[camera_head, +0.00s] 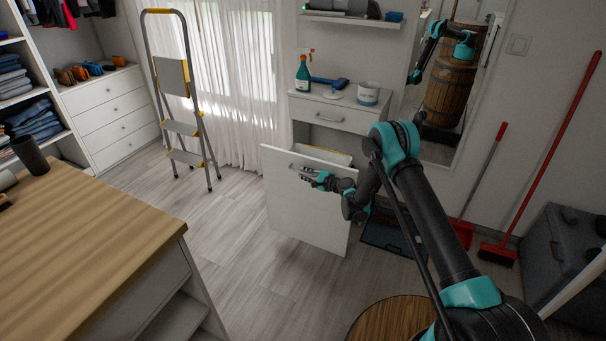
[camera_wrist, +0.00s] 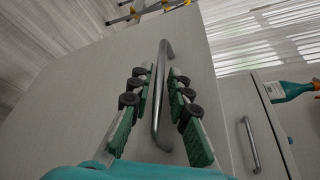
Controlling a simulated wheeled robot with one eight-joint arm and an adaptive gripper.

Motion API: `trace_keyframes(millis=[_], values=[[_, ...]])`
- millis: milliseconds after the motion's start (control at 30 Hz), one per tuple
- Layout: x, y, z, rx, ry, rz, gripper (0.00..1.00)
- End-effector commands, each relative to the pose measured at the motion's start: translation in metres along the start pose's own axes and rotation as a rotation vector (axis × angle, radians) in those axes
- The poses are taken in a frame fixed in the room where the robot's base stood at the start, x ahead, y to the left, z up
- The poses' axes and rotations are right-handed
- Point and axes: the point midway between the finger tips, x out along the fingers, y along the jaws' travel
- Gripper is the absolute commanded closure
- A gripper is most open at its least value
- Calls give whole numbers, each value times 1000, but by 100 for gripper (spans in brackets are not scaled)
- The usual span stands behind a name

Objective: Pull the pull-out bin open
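The pull-out bin (camera_head: 302,212) has a tall pale front panel and stands out from the white cabinet (camera_head: 338,117), with its open top and a yellowish edge showing behind the panel. A metal bar handle (camera_head: 305,168) is on the upper part of the panel. My gripper (camera_head: 318,179) is at this handle. In the wrist view, the bin's front (camera_wrist: 85,85) fills much of the picture, and the handle (camera_wrist: 160,95) runs between the green finger pads of my gripper (camera_wrist: 162,78). The bin's inside is mostly hidden.
A closed drawer with its own handle (camera_wrist: 251,145) is above the bin. A spray bottle (camera_head: 304,74) stands on the cabinet. A stepladder (camera_head: 181,100) is at the back left, and a wooden-topped counter (camera_head: 85,235) at the front left. Floor (camera_head: 235,225) between them is clear.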

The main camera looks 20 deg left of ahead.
Motion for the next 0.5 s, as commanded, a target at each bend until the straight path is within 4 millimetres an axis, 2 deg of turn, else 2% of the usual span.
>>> trace_keyframes(millis=[100,300,500], values=[[-21,-1,-1,2,2,-2,82],[-50,0,-1,0,2,-1,82],[-61,0,-1,0,2,-1,82]])
